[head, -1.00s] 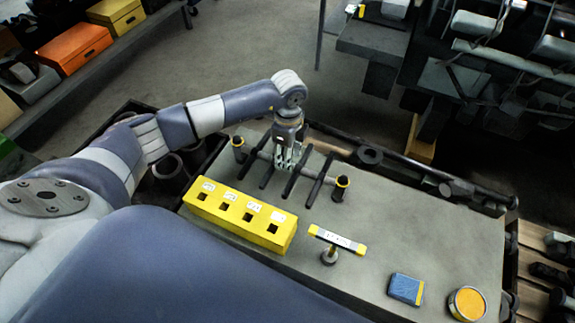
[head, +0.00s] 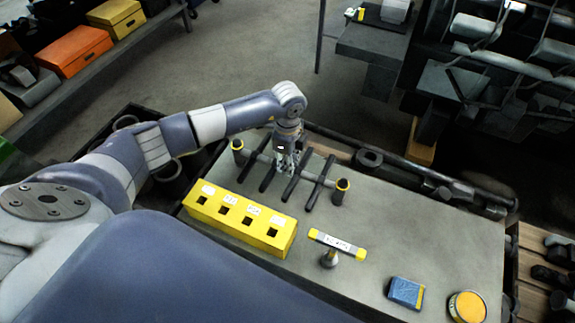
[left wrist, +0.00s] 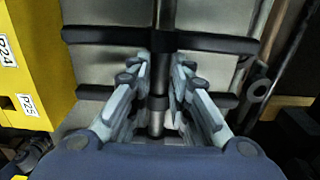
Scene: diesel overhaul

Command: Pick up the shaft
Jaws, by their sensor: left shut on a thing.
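The shaft (head: 256,154) is a grey rod with several black bars across it, lying between two dark end pieces with yellow rings at the back of the bench. My left gripper (head: 287,171) points down over its middle. In the left wrist view, the shaft (left wrist: 166,18) runs lengthwise between the fingers of my left gripper (left wrist: 162,75), which is shut on it between black bars. The fingers hide part of the rod. I cannot tell whether the shaft is clear of its supports. My right gripper is not in view.
A yellow block (head: 275,240) with labelled square holes stands just in front of the shaft. A labelled yellow-ended bar (head: 337,243), a blue box (head: 405,291) and a round yellow-topped tin (head: 467,306) are further right. The grey bench top (head: 430,230) is otherwise clear.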

